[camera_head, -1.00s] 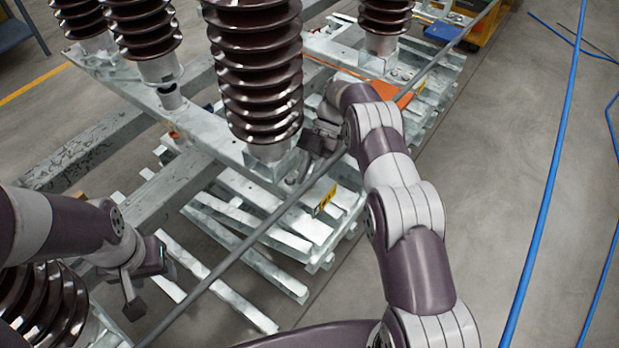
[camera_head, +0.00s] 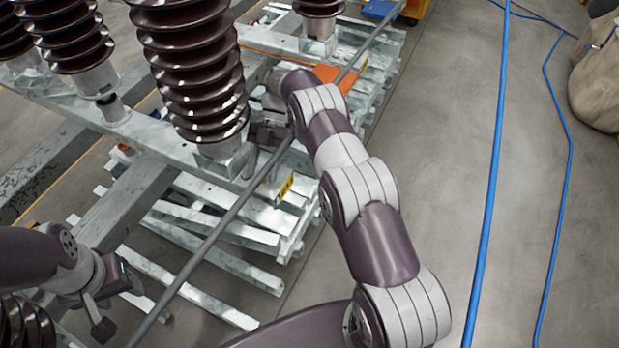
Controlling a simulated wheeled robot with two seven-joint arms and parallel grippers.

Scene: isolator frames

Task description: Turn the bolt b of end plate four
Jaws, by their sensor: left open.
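My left gripper (camera_head: 118,306) is in the lower left, beside the long grey rod, and its jaws are open with nothing visible between them. My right gripper (camera_head: 268,128) is at the foot of the large brown ribbed insulator (camera_head: 198,75), near the grey rod (camera_head: 238,205). My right forearm hides part of it, so I cannot tell whether its jaws are open or shut. The insulator stands on a galvanised steel beam (camera_head: 135,122). I cannot make out bolt b or a marking for end plate four.
Stacked steel bars (camera_head: 205,290) lie under the rod, with a yellow label (camera_head: 285,188) near their right end. More insulators (camera_head: 70,45) stand at the left. A beige sack (camera_head: 600,85) is at far right.

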